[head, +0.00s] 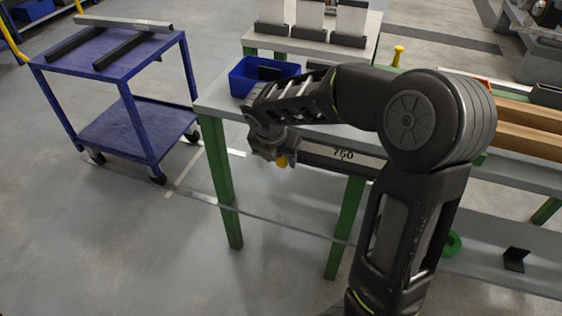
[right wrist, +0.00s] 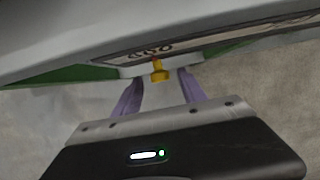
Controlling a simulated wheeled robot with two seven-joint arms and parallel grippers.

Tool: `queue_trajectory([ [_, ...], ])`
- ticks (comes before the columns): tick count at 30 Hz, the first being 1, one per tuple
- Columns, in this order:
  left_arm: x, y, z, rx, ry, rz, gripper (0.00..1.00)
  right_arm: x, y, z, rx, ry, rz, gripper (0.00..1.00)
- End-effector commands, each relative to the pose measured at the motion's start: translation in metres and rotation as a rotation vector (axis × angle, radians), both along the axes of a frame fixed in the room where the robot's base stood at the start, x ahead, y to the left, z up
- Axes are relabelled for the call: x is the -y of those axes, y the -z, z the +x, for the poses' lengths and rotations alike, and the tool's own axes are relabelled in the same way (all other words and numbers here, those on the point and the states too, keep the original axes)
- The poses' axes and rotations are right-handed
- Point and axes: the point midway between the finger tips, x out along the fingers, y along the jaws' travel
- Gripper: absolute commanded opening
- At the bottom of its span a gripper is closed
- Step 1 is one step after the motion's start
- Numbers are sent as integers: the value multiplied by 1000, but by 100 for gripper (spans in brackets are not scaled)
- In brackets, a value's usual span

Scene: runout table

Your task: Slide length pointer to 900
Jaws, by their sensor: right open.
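The yellow length pointer (head: 281,161) shows at the front edge of the table, beside my right gripper (head: 274,154). In the right wrist view the pointer (right wrist: 159,71) sits on the scale strip (right wrist: 205,38), between the two purple fingers of my right gripper (right wrist: 160,77). The fingers are apart, with a gap on each side of the pointer. A number on the strip beside the pointer appears upside down and looks like 900. In the head view the scale strip (head: 318,150) shows 750 to the right of the pointer. My left gripper is out of view.
A blue bin (head: 248,84) stands on the table (head: 215,101) behind my right gripper. A yellow knob (head: 398,54) stands farther back. My right arm hides much of the table. A blue cart (head: 90,57) with dark bars stands at the left, with clear floor between.

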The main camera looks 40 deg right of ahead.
Motion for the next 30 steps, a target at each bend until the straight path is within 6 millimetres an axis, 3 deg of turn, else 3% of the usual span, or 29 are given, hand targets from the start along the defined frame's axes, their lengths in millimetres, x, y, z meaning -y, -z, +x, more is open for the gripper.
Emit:
queue_trajectory([
  [4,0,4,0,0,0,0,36,4,13,3,0,0,0,49],
  [13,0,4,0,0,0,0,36,5,14,4,1,0,1,49],
  [30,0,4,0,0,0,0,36,5,14,4,1,1,1,3],
])
